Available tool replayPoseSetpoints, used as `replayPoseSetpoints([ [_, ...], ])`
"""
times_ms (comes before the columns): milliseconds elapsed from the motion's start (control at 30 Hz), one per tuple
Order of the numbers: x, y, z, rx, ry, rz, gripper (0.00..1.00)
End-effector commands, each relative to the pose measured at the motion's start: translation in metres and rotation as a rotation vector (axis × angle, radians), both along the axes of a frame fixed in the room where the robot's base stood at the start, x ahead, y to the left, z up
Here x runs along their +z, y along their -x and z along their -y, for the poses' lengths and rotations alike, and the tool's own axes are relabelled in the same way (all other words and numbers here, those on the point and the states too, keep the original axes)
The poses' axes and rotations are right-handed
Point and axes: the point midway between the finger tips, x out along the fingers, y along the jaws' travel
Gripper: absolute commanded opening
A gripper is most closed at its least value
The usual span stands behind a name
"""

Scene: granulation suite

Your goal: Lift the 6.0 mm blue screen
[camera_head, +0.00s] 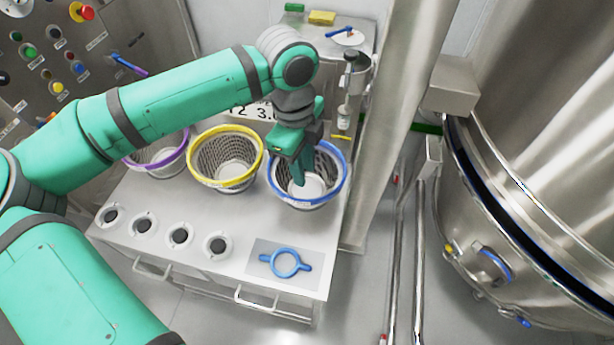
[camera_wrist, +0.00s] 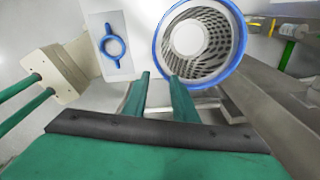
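The blue-rimmed screen (camera_head: 335,192) is a perforated basket standing upright at the right end of the steel bench. In the wrist view its blue rim (camera_wrist: 239,40) and pale inside show at the upper middle. My gripper (camera_head: 302,180) points down over its left part in the head view. In the wrist view my gripper (camera_wrist: 160,80) has its two green fingers apart, with their tips by the near left rim. I see nothing held between them. Whether the fingers touch the rim, and how deep they reach, I cannot tell.
A yellow-rimmed screen (camera_head: 203,180) and a purple-rimmed screen (camera_head: 147,166) stand to the left on the bench. A blue ring with two tabs (camera_head: 285,263) lies on a grey plate in front. A steel post (camera_head: 390,130) rises close on the right, beside a large steel vessel (camera_head: 540,130).

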Motion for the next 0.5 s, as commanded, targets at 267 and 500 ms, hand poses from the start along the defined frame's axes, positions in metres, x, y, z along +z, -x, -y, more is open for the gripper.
replayPoseSetpoints([
  [267, -0.01, -0.007, -0.028, 0.065, -0.087, 0.016, 0.26],
  [500, -0.044, -0.006, -0.028, 0.064, -0.083, 0.018, 0.26],
])
